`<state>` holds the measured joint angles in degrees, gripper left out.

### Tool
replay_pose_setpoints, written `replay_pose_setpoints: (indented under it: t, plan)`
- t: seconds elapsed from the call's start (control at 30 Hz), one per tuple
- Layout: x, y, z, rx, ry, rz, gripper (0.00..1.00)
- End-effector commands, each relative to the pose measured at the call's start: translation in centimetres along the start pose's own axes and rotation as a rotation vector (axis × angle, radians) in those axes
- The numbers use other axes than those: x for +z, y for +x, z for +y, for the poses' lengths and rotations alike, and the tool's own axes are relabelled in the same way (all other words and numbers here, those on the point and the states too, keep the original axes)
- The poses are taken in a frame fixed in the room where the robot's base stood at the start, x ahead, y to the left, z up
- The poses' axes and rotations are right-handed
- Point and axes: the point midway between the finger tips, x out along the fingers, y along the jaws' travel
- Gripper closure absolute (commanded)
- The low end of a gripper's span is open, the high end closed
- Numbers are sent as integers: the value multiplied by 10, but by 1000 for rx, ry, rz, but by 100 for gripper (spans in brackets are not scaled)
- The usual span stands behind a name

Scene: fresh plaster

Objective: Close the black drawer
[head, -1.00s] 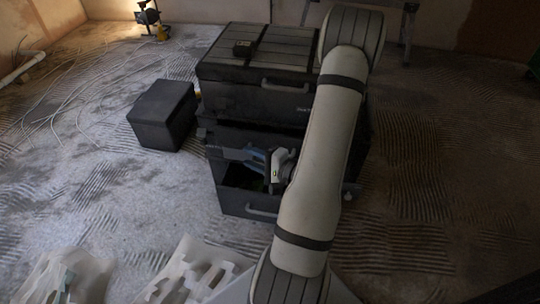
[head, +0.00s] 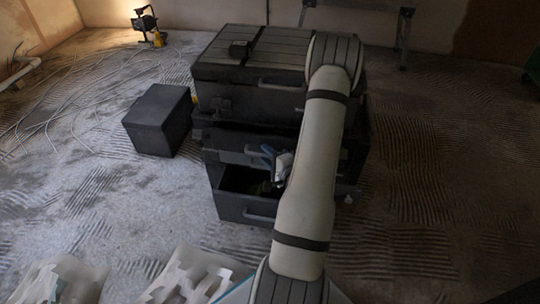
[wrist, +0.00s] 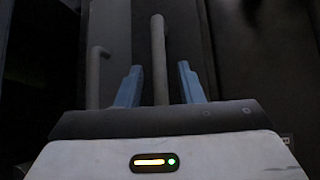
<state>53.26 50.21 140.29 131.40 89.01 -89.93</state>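The black drawer unit (head: 225,105) stands on the floor in the middle of the head view. Its lowest drawer (head: 243,208) is pulled out, and I see into its dark inside. The drawer above it (head: 225,146) has a bar handle (head: 252,153). My gripper (head: 270,156) is at the front of the unit, above the open lowest drawer and close to that handle. In the wrist view, my gripper (wrist: 159,70) has its two blue fingers apart, with a grey handle bar (wrist: 158,45) showing between them. I cannot tell whether they touch it. My arm hides the unit's right side.
A black box (head: 158,119) stands on the floor left of the unit. A work lamp (head: 147,24) and loose cables (head: 75,95) lie farther back left. Crumpled pale sheets (head: 190,275) lie at the front. The floor at right is mostly clear.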

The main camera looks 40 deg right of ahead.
Motion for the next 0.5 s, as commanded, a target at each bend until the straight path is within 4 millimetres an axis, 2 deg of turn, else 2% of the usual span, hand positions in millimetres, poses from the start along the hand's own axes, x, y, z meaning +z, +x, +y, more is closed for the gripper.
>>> replay_pose_setpoints:
  t: [0.27, 0.5]
  plan:
    - [0, 2, 0, 0, 0, 0, 66]
    - [0, 2, 0, 1, 0, -1, 85]
